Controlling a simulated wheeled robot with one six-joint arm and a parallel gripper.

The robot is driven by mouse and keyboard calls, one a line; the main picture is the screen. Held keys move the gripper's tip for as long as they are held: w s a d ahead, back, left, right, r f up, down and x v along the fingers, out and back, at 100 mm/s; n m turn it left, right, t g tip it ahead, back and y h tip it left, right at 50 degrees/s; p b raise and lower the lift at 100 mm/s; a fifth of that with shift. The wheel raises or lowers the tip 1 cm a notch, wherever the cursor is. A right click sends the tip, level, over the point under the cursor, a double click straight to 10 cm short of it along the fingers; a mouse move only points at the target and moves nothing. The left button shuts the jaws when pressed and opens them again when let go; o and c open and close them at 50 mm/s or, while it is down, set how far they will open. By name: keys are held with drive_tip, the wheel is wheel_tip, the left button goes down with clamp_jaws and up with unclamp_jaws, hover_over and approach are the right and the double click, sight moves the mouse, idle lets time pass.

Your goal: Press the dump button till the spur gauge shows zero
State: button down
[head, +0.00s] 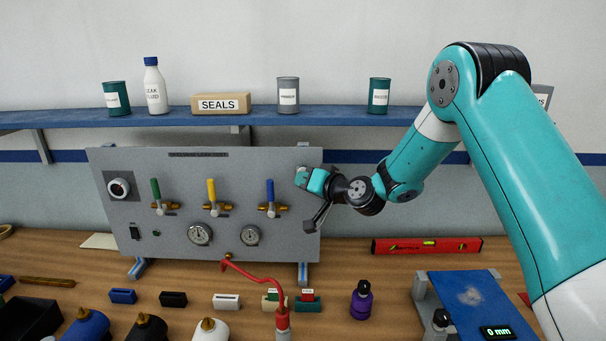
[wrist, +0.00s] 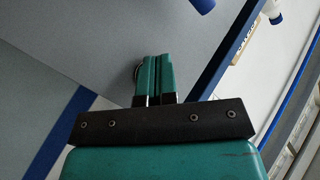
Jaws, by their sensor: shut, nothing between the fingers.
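A grey panel (head: 135,190) headed with leak-test lettering carries two round gauges, a left gauge (head: 200,234) and a right gauge (head: 250,235). Their needles and names are too small to read, so I cannot tell which is the spur gauge. My gripper (head: 301,178) is shut and empty at the panel's upper right. In the wrist view its closed fingers (wrist: 157,62) point at the panel face (wrist: 90,50). A round part (wrist: 137,72) shows partly behind them, probably the dump button. Whether the tips touch it I cannot tell.
Green, yellow and blue valve levers (head: 270,192) stick out left of my gripper. A blue shelf (head: 350,115) with cans runs above. A red hose (head: 255,277), a purple bottle (head: 361,302) and a red level (head: 426,246) are on the bench.

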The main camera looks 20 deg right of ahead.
drive_tip(key=shift+w+d, duration=0.15)
drive_tip(key=shift+w, duration=0.2)
idle(0.3)
idle(0.4)
drive_tip(key=shift+s+a+b, duration=0.25)
drive_tip(key=shift+s+b, duration=0.4)
drive_tip(key=shift+s, duration=0.1)
drive_tip(key=shift+s+a+b, duration=0.25)
drive_tip(key=shift+s+b, duration=0.2)
drive_tip(key=shift+s, duration=0.35)
drive_tip(key=shift+s+a+b, duration=0.3)
drive_tip(key=shift+s+b, duration=0.1)
drive_tip(key=shift+s, duration=0.4)
drive_tip(key=shift+s+a+b, duration=0.25)
drive_tip(key=shift+s+b, duration=0.2)
drive_tip(key=shift+s, duration=0.35)
